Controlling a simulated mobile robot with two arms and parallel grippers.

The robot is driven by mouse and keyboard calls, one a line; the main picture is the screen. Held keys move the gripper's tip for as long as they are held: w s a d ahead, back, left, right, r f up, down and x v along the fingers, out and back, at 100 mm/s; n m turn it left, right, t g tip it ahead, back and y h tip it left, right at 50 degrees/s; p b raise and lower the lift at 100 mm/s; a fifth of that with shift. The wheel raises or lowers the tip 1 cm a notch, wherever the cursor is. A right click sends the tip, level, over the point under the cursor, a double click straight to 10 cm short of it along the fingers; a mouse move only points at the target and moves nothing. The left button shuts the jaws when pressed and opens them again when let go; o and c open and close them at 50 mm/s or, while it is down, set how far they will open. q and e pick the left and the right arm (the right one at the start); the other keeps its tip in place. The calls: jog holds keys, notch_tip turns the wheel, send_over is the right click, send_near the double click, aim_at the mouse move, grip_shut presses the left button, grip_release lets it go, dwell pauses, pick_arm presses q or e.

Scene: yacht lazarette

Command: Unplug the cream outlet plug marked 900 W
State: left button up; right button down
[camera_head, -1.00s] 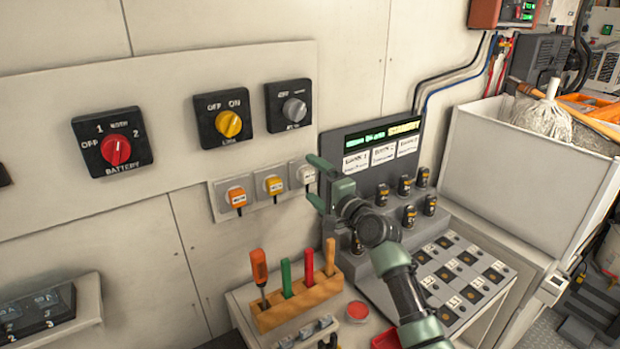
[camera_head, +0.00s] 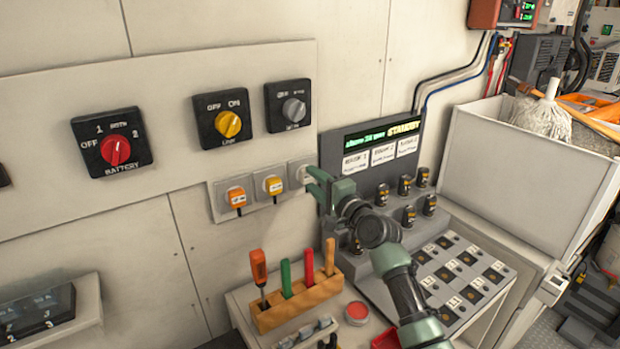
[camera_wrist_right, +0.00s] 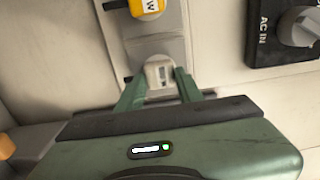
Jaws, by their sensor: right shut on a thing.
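The cream plug (camera_head: 305,174) sits at the right end of a row of three outlets on the wall panel. My right gripper (camera_head: 314,183) is at it, partly covering it in the head view. In the right wrist view the cream plug (camera_wrist_right: 160,74) is between the two green fingers of my right gripper (camera_wrist_right: 159,82), which is shut on it. The plug's label is too small to read. An orange plug (camera_head: 236,196) and a yellow plug (camera_head: 273,186) sit in the outlets to the left. My left gripper is not in view.
A wooden rack (camera_head: 297,303) with several coloured-handled tools stands below the outlets. A grey console (camera_head: 380,150) with a display stands close to the right. Rotary switches, including a yellow-knobbed one (camera_head: 229,124), are above. A white bin (camera_head: 520,165) is at right.

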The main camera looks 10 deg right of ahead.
jog(key=shift+a+r, duration=0.1)
jog(key=shift+a, duration=0.05)
jog(key=shift+s+f+p, duration=0.15)
jog(key=shift+f+p, duration=0.4)
jog(key=shift+p, duration=0.05)
jog(key=shift+p+v, duration=0.9)
jog(key=shift+v, duration=1.35)
